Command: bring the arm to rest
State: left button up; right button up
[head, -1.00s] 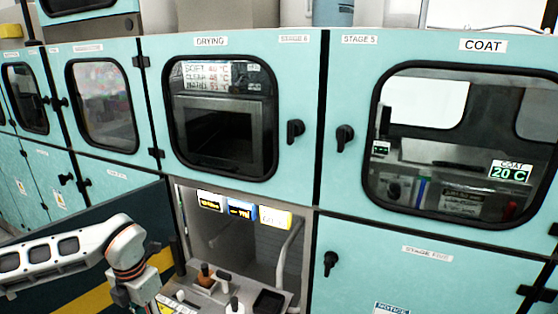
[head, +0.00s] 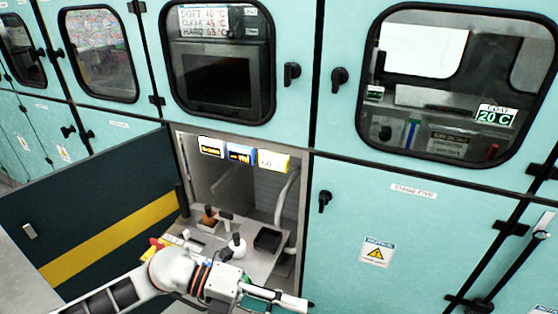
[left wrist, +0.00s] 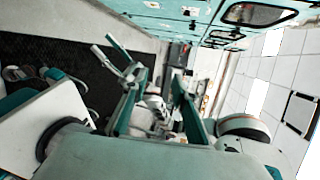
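My left arm comes in from the lower left of the head view. Its gripper (head: 285,299) is in front of the open lower compartment, over the near edge of its shelf. In the left wrist view its two fingers (left wrist: 158,105) stand apart with nothing seen held between them. A second pair of slim finger-like parts (left wrist: 118,62) shows at the upper left of that view. It looks like my right gripper, but I cannot be sure. No right arm shows clearly in the head view.
Teal cabinets with windows fill the head view. A dark door with a yellow stripe (head: 112,232) hangs open at left. The open compartment holds several small displays (head: 240,154), a black tray (head: 267,239) and small handled tools (head: 208,217). A closed stage five door (head: 400,235) is at right.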

pick_arm(q)
jog(key=w+d+r+n+t+h, duration=0.1)
jog(key=w+r+n+t+h, duration=0.4)
jog(key=n+t, duration=0.35)
jog(key=w+a+f+n+t+y, duration=0.45)
jog(key=a+n+t+y, duration=0.35)
jog(key=n, duration=0.6)
jog(key=s+a+f+n+g+y, duration=0.1)
jog(key=s+a+f+n+y, duration=0.3)
jog(key=f, duration=0.8)
jog(key=s+a+f+n+g+y, duration=0.2)
jog(key=s+a+f+n+y, duration=0.3)
jog(key=s+a+f+n, duration=0.3)
jog(key=s+a+f, duration=0.1)
jog(key=a+f, duration=0.3)
jog(key=f, duration=0.1)
jog(key=shift+s+a, duration=0.15)
jog(key=shift+s, duration=0.2)
jog(key=shift+r, duration=0.1)
